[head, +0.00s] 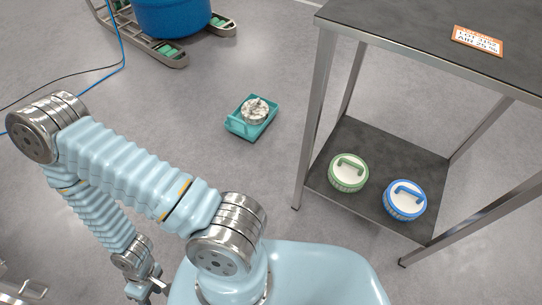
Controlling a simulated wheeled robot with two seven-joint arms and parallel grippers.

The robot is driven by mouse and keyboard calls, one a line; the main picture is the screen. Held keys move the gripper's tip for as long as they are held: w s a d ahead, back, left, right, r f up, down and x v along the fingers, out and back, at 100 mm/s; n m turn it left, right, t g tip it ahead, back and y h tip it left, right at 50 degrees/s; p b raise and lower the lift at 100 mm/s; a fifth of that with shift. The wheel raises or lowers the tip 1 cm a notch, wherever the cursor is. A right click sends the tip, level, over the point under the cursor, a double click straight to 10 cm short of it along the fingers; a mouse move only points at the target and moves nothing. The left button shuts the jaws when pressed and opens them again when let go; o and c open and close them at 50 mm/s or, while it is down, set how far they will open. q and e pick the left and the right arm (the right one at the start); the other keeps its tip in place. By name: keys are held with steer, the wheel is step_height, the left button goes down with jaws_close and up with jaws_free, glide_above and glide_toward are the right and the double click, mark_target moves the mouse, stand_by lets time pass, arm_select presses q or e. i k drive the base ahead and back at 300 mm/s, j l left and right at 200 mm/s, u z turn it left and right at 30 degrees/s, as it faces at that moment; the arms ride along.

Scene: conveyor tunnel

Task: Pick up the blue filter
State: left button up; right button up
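The blue filter (404,201) is a round white-topped disc with a blue ribbed rim and a blue handle on top. It sits upright on the dark lower shelf (385,205) of the metal table at the right, near the shelf's front right corner. My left arm is folded at the left, and its gripper (150,290) hangs at the bottom edge, far from the filter. That gripper is partly cut off, so its opening cannot be told. My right gripper is not in view.
A similar green filter (349,173) sits just left of the blue one. The tabletop (430,35) overhangs the shelf, with metal legs at its corners. A teal tray (239,128) with a dirty round piece lies on the floor. A blue drum (172,15) stands behind; cables run at left.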

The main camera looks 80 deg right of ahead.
mark_target(404, 201)
steer(key=z, duration=4.15)
